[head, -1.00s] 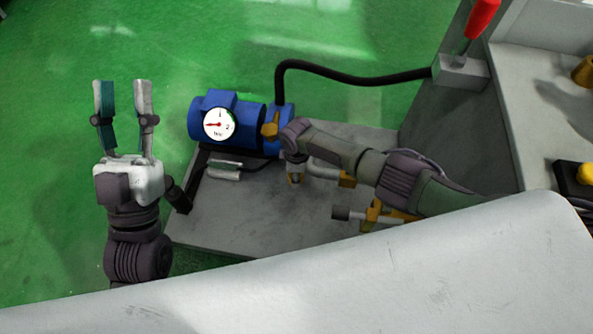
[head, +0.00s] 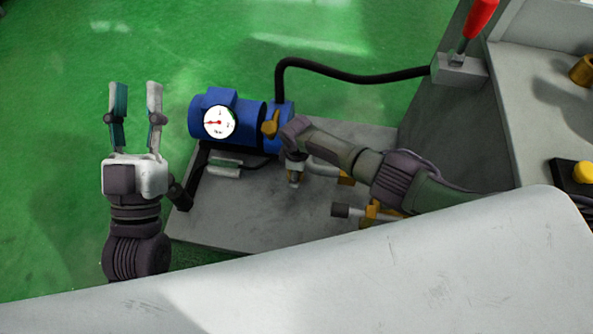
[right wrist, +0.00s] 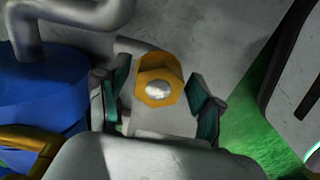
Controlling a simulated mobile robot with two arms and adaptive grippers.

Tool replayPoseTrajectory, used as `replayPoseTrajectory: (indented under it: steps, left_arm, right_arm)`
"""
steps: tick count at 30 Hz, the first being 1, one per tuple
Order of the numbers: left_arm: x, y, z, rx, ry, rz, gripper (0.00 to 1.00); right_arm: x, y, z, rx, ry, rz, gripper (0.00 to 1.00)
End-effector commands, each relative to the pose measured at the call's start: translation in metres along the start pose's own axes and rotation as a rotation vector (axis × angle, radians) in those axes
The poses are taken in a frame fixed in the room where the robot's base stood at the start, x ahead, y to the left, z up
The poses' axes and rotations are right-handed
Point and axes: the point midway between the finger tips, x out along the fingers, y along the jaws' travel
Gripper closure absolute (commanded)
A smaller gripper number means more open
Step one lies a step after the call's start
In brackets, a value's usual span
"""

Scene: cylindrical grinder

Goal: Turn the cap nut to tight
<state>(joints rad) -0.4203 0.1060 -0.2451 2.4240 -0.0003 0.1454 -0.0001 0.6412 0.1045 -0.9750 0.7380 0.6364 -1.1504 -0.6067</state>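The cap nut (right wrist: 158,80) is a brass hexagon with a silver domed centre in the right wrist view. My right gripper (right wrist: 161,92) is open around it, with one teal-padded finger on each side and small gaps between pads and nut. In the head view the right arm comes in from the right, and its wrist covers most of that gripper; I cannot make out the nut there. My left gripper (head: 136,86) is open and empty, over the green floor left of the blue pump.
A blue pump (head: 228,123) with a round gauge (head: 219,122) stands on a grey base plate (head: 240,212). Grey pipes and brass fittings (head: 372,213) lie around the right arm. A black hose (head: 350,78) runs to a block with a red lever (head: 480,18). A pale cover (head: 330,275) fills the foreground.

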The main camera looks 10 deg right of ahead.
Motion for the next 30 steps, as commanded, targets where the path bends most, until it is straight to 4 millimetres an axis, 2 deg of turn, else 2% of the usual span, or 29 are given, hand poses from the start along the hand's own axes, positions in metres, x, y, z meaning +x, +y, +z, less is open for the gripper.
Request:
replayPoseTrajectory:
  steps: [9, 14, 17, 24, 30]
  left_arm:
    - [0.0, 0.0, -0.001, 0.0, 0.002, 0.001, 0.6]
    - [0.0, 0.0, -0.001, 0.0, 0.002, 0.0, 0.6]
    - [0.0, 0.0, -0.001, 0.0, 0.002, 0.0, 0.6]
    - [0.0, 0.0, 0.0, 0.0, 0.001, 0.0, 0.6]
    - [0.0, 0.0, 0.0, 0.0, 0.001, 0.0, 0.6]
  right_arm:
    - [-0.001, 0.0, -0.001, -0.002, 0.002, 0.001, 0.29]
    - [-0.013, 0.001, -0.001, -0.002, 0.004, 0.002, 0.29]
    - [-0.028, 0.001, 0.0, -0.004, 0.004, 0.003, 0.29]
    - [-0.079, 0.001, 0.0, -0.003, 0.004, 0.003, 0.29]
    - [-0.11, 0.001, 0.0, -0.002, 0.003, 0.002, 0.29]
